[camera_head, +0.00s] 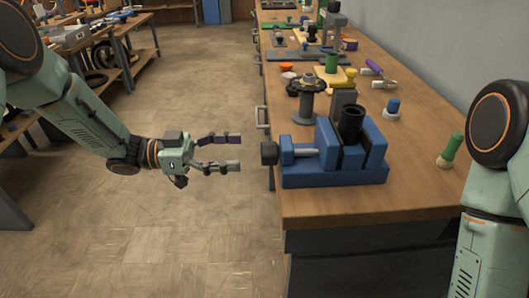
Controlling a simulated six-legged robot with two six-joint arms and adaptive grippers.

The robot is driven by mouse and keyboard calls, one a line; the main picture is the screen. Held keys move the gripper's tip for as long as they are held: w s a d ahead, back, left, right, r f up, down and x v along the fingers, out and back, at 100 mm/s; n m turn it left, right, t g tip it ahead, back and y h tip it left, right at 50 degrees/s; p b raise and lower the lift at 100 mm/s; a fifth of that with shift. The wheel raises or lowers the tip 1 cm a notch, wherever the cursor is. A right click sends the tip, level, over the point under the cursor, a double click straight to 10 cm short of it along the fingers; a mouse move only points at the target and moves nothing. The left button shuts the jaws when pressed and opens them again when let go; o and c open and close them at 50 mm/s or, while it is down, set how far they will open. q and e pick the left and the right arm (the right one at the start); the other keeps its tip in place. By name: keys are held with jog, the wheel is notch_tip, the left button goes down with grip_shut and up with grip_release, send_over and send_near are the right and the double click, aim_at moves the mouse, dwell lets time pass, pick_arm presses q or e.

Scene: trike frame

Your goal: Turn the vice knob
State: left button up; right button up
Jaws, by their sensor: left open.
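The blue vice (352,160) stands on the near end of the wooden workbench. Its dark knob (269,153) is at the left end of the vice, at the bench's left edge, next to a light metal rod (301,151). A black cylinder stands upright in the vice. My left gripper (240,152) is open and empty, left of the knob and apart from it. Its two fingers point right, towards the knob at about the same height in the picture. My right arm shows at the right edge, but its gripper is out of view.
The workbench (422,190) carries a grey spool-shaped part (306,101), a blue-topped piece (392,108) and a green-handled tool (450,150). Drawer handles stick out along its left side. Another bench with parts stands at the far left. The floor (200,80) between is clear.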

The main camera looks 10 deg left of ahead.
aim_at(269, 150)
pick_arm(q)
jog(key=d, duration=0.4)
jog(key=w+d+b, duration=0.1)
jog(key=d, duration=0.1)
jog(key=shift+w+d, duration=0.1)
jog(key=shift+d, duration=0.15)
jog(key=shift+a, duration=0.5)
jog(key=shift+d, duration=0.4)
jog(key=c, duration=0.4)
jog(key=shift+a, duration=0.1)
jog(key=c, duration=0.7)
jog(key=shift+c, duration=0.2)
jog(key=shift+s+f+m, duration=0.1)
jog(key=shift+m, duration=1.3)
jog(key=shift+s+m, duration=0.1)
jog(key=shift+m, duration=1.3)
